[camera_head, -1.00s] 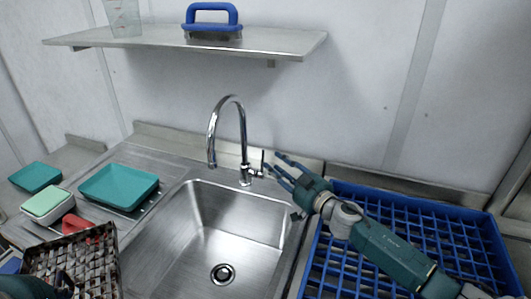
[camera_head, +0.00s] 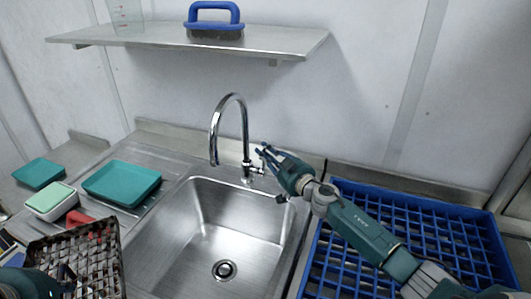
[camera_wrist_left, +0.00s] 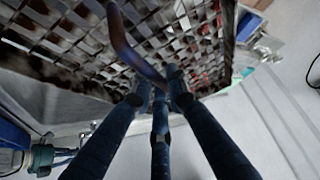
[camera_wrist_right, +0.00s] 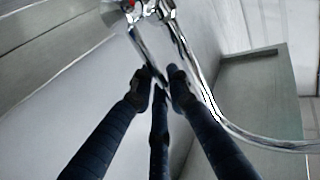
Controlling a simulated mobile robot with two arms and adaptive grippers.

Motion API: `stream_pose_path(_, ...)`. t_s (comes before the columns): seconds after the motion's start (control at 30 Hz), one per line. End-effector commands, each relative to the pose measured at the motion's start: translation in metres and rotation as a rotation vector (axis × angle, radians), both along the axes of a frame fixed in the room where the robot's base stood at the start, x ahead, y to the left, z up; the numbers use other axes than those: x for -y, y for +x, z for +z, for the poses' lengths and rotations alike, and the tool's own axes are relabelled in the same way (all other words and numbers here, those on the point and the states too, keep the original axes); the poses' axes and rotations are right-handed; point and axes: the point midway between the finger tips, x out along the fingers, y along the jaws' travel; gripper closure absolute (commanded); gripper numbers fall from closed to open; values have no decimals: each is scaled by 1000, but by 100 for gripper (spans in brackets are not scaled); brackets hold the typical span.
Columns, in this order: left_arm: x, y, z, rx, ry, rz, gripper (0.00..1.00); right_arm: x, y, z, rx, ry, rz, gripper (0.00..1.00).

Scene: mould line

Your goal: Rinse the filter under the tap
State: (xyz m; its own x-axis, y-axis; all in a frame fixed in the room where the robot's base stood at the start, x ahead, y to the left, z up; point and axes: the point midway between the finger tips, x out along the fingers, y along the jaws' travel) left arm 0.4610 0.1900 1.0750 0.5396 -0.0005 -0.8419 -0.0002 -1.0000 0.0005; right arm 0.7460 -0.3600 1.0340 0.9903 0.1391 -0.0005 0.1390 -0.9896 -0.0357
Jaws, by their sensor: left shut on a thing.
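The filter (camera_head: 88,250), a dirty metal grid, is at the lower left of the head view, left of the sink. My left gripper (camera_wrist_left: 158,88) is shut on the filter at its curved handle (camera_wrist_left: 128,45); the grid fills the upper left wrist view. The chrome tap (camera_head: 245,130) arches over the sink, and no water shows from it. My right gripper (camera_head: 265,153) is at the tap's lever, which lies near its fingertips in the right wrist view (camera_wrist_right: 158,82). Whether the fingers grip the lever is unclear.
The sink basin (camera_head: 202,233) is empty, with a drain in its floor. A blue rack (camera_head: 498,237) lies to its right, under my right arm. Teal trays (camera_head: 122,203) and a green-lidded box (camera_head: 50,217) stand left. A shelf (camera_head: 150,37) with a blue-handled brush (camera_head: 215,33) hangs above.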

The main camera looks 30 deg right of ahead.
Motion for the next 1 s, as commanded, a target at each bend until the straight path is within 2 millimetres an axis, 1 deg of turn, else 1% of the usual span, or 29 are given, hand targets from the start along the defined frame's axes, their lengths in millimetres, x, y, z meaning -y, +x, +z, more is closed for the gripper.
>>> stream_pose_path(0.27, 0, 1, 0, 3, -1, 0, 100, 0, 0, -1, 1, -1, 1, 100)
stream_pose_path(0.4, 0, 0, -19, 2, -1, 1, 100, -5, -3, -7, 34, -33, 4, 100)
stream_pose_path(0.5, 0, 0, -31, 3, -1, 1, 100, -7, -5, -6, 65, -67, 3, 100)
stream_pose_path(0.57, 0, 0, -34, 3, -1, 1, 100, -8, -7, -5, 78, -83, 2, 100)
stream_pose_path(0.7, 0, 1, -35, 3, -1, 1, 100, -9, -8, 0, 91, -98, 1, 100)
stream_pose_path(0.9, 0, 1, -33, 3, -1, 1, 100, -9, -7, 0, 90, -97, 1, 100)
stream_pose_path(0.93, 0, 1, -33, 3, -1, 1, 100, -9, -7, 0, 90, -97, 1, 82)
stream_pose_path(1.0, 0, 1, -33, 3, -1, 1, 100, -9, -7, 0, 90, -97, 1, 68)
